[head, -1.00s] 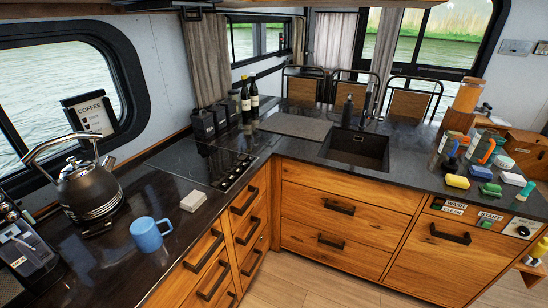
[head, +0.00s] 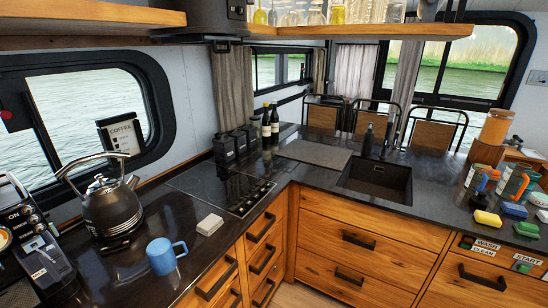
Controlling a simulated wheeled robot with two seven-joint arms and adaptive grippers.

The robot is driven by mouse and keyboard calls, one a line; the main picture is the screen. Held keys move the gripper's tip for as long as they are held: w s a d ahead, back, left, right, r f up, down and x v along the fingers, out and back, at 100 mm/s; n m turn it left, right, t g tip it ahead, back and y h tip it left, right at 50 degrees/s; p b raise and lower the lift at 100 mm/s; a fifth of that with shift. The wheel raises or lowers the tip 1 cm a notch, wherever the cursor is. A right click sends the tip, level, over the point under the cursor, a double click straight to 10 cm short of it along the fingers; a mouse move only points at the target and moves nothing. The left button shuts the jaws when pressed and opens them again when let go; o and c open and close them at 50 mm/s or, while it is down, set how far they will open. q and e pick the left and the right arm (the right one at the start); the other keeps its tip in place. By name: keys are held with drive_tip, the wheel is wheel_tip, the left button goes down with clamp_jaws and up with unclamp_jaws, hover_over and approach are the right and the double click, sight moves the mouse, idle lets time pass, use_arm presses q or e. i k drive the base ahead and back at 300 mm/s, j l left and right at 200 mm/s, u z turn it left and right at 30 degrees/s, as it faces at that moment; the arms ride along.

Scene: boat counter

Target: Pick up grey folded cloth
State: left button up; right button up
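A small pale grey block (head: 209,225), which looks like a folded cloth, lies flat on the dark counter (head: 135,272). It sits between the blue mug (head: 165,256) and the black cooktop (head: 222,187). It is clear on all sides, and nothing touches it. Neither of my grippers is in view.
A kettle (head: 110,207) and a coffee machine (head: 35,245) stand at the left. A flat grey mat (head: 315,153) lies beside the sink (head: 376,182). Sponges and bottles crowd the right counter. A wooden shelf (head: 330,31) hangs above.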

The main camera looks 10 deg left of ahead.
sight(207, 227)
drive_tip(key=l+u, duration=0.15)
drive_tip(key=u, duration=0.25)
drive_tip(key=i+l+u, duration=0.1)
drive_tip(key=u, duration=0.35)
drive_tip(key=l+u, duration=0.2)
drive_tip(key=u, duration=0.2)
